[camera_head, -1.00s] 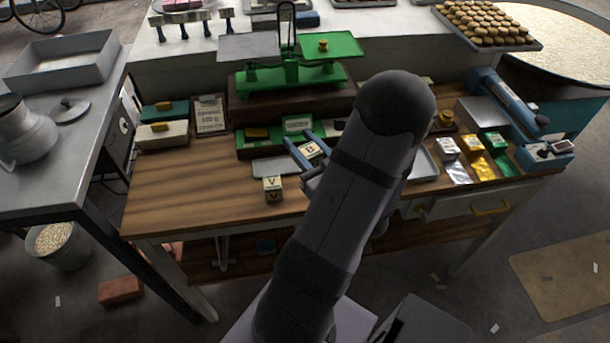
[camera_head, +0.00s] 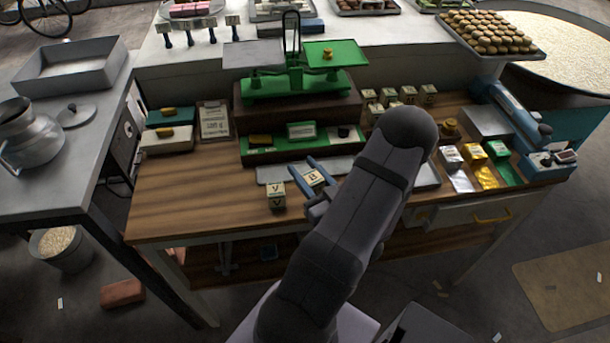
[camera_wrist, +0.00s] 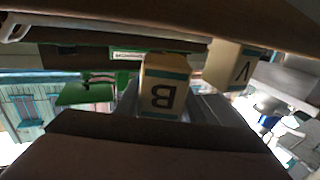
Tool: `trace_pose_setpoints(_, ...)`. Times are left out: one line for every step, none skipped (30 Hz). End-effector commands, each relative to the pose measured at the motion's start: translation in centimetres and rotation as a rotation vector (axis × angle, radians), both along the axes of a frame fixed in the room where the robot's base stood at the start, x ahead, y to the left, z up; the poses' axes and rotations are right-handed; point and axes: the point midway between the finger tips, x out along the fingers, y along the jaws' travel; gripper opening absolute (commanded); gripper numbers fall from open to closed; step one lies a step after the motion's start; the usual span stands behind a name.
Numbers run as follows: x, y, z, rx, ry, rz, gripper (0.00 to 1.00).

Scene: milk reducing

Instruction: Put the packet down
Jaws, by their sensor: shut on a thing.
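A cream packet marked B (camera_head: 314,179) is between the blue fingers of my gripper (camera_head: 316,180). The gripper is shut on it. In the wrist view the B packet (camera_wrist: 163,92) stands out in front of the fingers, its letter upside down. From here I cannot tell whether its base touches the surface below. A similar packet marked V (camera_head: 277,195) stands on the wooden table (camera_head: 190,200), just left of the held packet and apart from it. The V packet (camera_wrist: 228,66) also shows beside B in the wrist view. A flat metal tray (camera_head: 268,175) lies behind them, partly hidden by my arm.
A green balance scale (camera_head: 295,84) stands on a dark block behind. Several cream packets (camera_head: 395,97) stand at the back right. Silver, gold and green packets (camera_head: 475,155) lie at the right, near a blue sealer (camera_head: 515,110). The table's left front is clear.

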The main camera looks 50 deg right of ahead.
Motion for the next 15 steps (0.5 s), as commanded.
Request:
trace_pose_setpoints(0.0, 0.0, -0.5, 0.003, 0.0, 0.0, 0.07)
trace_pose_setpoints(0.0, 0.0, -0.8, 0.002, -0.001, 0.0, 0.07)
trace_pose_setpoints(0.0, 0.0, -1.2, 0.003, 0.0, 0.0, 0.07)
trace_pose_setpoints(0.0, 0.0, -1.5, 0.003, 0.0, 0.0, 0.07)
trace_pose_setpoints(0.0, 0.0, -1.7, 0.003, 0.0, 0.0, 0.07)
trace_pose_setpoints(0.0, 0.0, -2.0, 0.001, 0.001, 0.0, 0.07)
trace_pose_setpoints(0.0, 0.0, -2.1, 0.0, 0.0, 0.0, 0.07)
trace_pose_setpoints(0.0, 0.0, -2.2, 0.0, 0.0, 0.0, 0.07)
trace_pose_setpoints(0.0, 0.0, -2.4, 0.0, 0.0, 0.0, 0.07)
trace_pose_setpoints(0.0, 0.0, -2.4, 0.0, 0.0, 0.0, 0.07)
trace_pose_setpoints(0.0, 0.0, -2.4, 0.0, 0.0, 0.0, 0.07)
trace_pose_setpoints(0.0, 0.0, -2.5, 0.0, 0.0, 0.0, 0.07)
trace_pose_setpoints(0.0, 0.0, -2.4, -0.001, 0.0, 0.0, 0.07)
trace_pose_setpoints(0.0, 0.0, -2.4, -0.001, 0.0, 0.0, 0.07)
trace_pose_setpoints(0.0, 0.0, -2.4, -0.001, 0.0, 0.0, 0.07)
